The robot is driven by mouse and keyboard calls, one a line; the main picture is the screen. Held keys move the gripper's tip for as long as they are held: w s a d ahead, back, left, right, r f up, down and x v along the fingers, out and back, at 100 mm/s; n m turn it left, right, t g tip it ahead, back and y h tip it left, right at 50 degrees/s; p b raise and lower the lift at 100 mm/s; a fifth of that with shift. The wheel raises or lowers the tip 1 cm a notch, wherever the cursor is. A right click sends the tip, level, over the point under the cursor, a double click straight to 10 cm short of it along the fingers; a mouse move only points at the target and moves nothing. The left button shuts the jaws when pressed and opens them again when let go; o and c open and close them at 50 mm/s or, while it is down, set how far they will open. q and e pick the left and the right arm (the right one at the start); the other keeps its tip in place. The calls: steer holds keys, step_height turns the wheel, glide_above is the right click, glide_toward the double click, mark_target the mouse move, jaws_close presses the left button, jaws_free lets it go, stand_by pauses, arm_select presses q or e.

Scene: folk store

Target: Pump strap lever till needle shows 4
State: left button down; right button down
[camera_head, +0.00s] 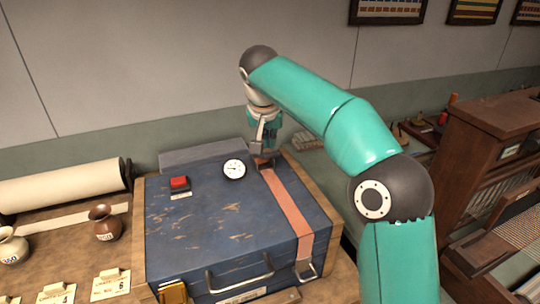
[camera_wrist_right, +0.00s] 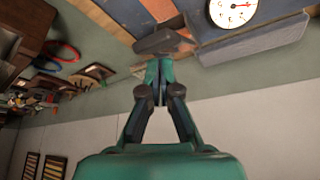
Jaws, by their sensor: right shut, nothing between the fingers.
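A worn blue case (camera_head: 225,225) lies on the bench with a pinkish strap (camera_head: 287,208) running over its right side. A round white gauge (camera_head: 234,169) stands near its back edge and also shows in the right wrist view (camera_wrist_right: 232,12); its needle's number is too small to read surely. A dark grey piece, which looks like the strap lever (camera_wrist_right: 163,41), is at the strap's far end. My right gripper (camera_head: 264,152) is shut and empty there, its fingertips right by the lever; I cannot tell whether they touch. My left gripper is not in view.
A red button (camera_head: 179,183) sits on the case left of the gauge. A grey block (camera_head: 205,154) stands behind the case. Small jugs (camera_head: 105,223), number cards and a cloth roll (camera_head: 60,186) are at left. A wooden loom or shelf (camera_head: 495,150) stands at right.

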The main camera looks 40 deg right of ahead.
mark_target(270, 154)
steer(key=shift+f, duration=0.15)
steer(key=shift+s+a+f+b, duration=0.1)
steer(key=shift+s+f+b, duration=0.1)
steer(key=shift+f+b, duration=1.1)
steer(key=shift+s+a+f+b, duration=0.1)
steer(key=shift+s+f+b, duration=0.1)
steer(key=shift+f+b, duration=1.05)
steer(key=shift+d+r, duration=0.1)
steer(key=shift+r, duration=0.15)
step_height(270, 154, up, 9)
steer(key=p, duration=0.9)
